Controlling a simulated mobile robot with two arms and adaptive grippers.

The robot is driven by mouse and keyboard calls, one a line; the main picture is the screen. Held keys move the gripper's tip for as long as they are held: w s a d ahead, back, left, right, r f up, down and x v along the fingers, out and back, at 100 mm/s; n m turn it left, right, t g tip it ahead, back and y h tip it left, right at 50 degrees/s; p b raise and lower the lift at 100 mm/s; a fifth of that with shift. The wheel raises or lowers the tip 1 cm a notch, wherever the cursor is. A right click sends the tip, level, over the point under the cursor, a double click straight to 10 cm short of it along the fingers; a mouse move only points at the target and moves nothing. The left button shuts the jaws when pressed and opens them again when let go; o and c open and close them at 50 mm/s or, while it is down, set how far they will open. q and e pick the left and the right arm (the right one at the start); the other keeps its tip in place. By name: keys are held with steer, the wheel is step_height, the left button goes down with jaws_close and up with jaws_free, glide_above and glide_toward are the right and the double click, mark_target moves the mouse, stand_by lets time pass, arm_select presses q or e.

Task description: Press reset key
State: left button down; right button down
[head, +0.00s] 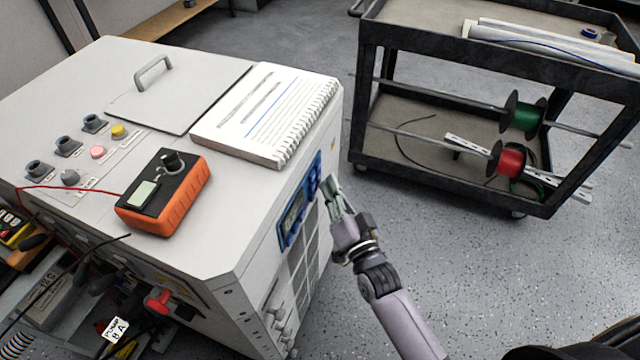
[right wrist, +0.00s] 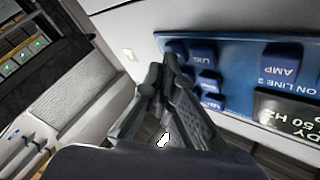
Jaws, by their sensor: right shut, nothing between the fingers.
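The blue key panel (head: 291,218) is on the side face of the white cabinet (head: 215,245). In the right wrist view the panel (right wrist: 228,62) shows upside down, with several dark blue keys and a lit display (right wrist: 290,112). One key reads AMP (right wrist: 283,62); I cannot read a reset label on any. My right gripper (head: 333,192) is shut and empty, pointing at the panel's far end. In the right wrist view its fingertips (right wrist: 163,72) overlap the panel's left edge, partly hiding a corner key (right wrist: 176,48). I cannot tell whether they touch it. My left gripper is not in view.
On the cabinet top lie an orange multimeter (head: 165,195) and a spiral notebook (head: 265,112), near several knobs and a handled lid (head: 180,95). A black cart (head: 440,190) with wire spools stands at the right. Floor (head: 470,270) between them is clear.

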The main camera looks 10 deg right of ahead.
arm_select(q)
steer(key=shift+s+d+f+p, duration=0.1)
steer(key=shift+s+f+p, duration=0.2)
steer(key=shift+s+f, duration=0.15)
arm_select(e)
steer(key=shift+s+d, duration=0.45)
steer(key=shift+d, duration=0.2)
steer(key=shift+d, duration=0.1)
